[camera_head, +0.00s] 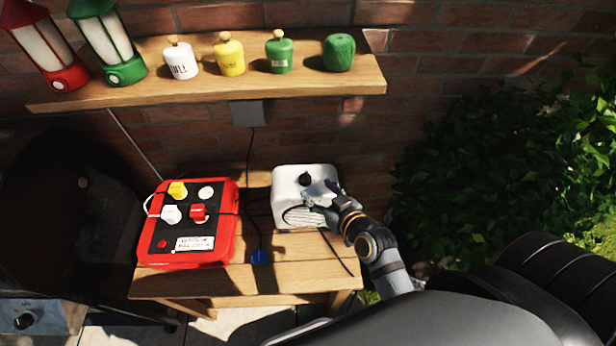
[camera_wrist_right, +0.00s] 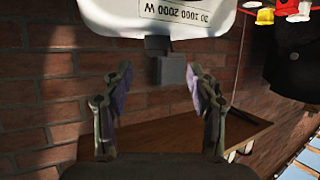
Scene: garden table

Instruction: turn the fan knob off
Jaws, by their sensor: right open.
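The fan (camera_head: 284,187) is a white box standing on the right half of the wooden table. Its black knob (camera_head: 305,178) sits on top. My right gripper (camera_head: 317,190) is over the fan's right side, close to the knob; I cannot tell whether it touches the fan. In the right wrist view its two fingers (camera_wrist_right: 160,80) are spread with nothing gripped. The fan's white casing (camera_wrist_right: 100,20) fills the top there, with an upside-down label (camera_wrist_right: 186,12) partly reading 1000 2000 W. My left gripper is not in view.
A red control box (camera_head: 228,240) with several coloured knobs stands left on the table (camera_head: 290,272). A shelf (camera_head: 215,85) with lanterns and small canisters runs above. A grey box (camera_head: 249,113) hangs under the shelf with a black cable. Bushes (camera_head: 490,150) are at right.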

